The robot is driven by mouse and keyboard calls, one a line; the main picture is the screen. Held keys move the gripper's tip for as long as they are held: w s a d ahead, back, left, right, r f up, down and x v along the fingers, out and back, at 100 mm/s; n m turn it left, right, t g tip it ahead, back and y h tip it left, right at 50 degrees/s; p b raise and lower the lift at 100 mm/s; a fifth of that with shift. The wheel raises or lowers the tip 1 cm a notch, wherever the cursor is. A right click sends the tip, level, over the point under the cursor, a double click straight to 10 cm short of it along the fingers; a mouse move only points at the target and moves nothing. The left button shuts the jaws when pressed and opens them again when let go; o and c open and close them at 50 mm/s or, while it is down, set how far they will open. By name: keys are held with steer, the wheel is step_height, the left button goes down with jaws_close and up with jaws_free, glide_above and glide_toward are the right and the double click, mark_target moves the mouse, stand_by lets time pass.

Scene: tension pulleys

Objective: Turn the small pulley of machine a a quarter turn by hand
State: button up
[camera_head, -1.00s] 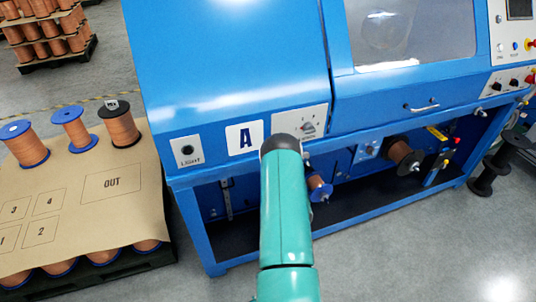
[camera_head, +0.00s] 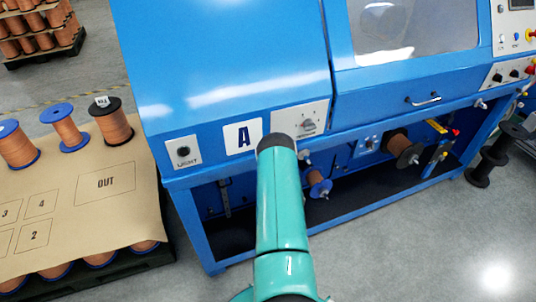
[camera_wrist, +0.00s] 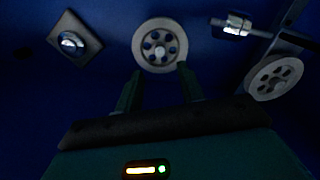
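In the wrist view a grey pulley (camera_wrist: 147,35) with round holes faces me on a dark blue wall. Contact cannot be judged. In the head view my own arm hides the gripper and no pulley can be made out.
In the wrist view a square plate with a bolt (camera_wrist: 72,42) is left of the pulleys and a metal fitting (camera_wrist: 236,24) is upper right. In the head view a copper spool (camera_head: 398,144) hangs in the machine's open lower bay. A pallet with spools (camera_head: 112,125) stands left.

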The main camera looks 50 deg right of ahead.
steer(key=x, duration=0.7)
steer(key=shift+c, duration=0.5)
jaws_close()
